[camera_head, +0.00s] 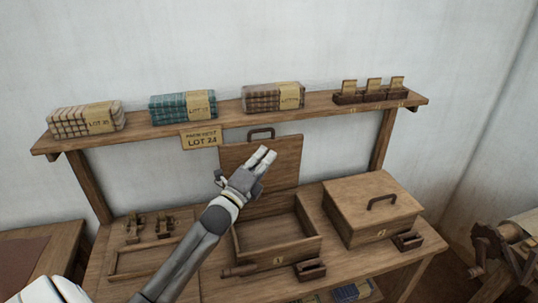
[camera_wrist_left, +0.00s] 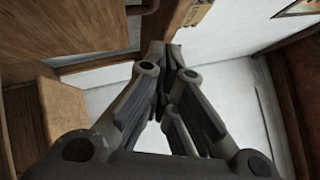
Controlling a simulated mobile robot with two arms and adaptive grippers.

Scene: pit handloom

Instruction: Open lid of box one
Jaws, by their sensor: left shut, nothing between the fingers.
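Box one (camera_head: 277,256) is the open wooden box at the middle of the bench, with a small, hard-to-read label on its front. Its lid (camera_head: 288,170) stands upright at the back, with a dark handle (camera_head: 261,133) at its top edge. The box's inside looks empty. My left gripper (camera_head: 266,155) is shut and empty, in front of the lid in the head view and hiding part of it. Whether it touches the lid cannot be told. In the left wrist view the shut fingers (camera_wrist_left: 172,52) point past a wooden panel. My right gripper is not in view.
A closed box (camera_head: 370,205) with a handle stands to the right. A shelf (camera_head: 230,118) above holds cloth bundles, small wooden holders and a sign (camera_head: 201,138). A shallow tray (camera_head: 142,262) lies at the left. A wooden block (camera_head: 310,269) sits before box one.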

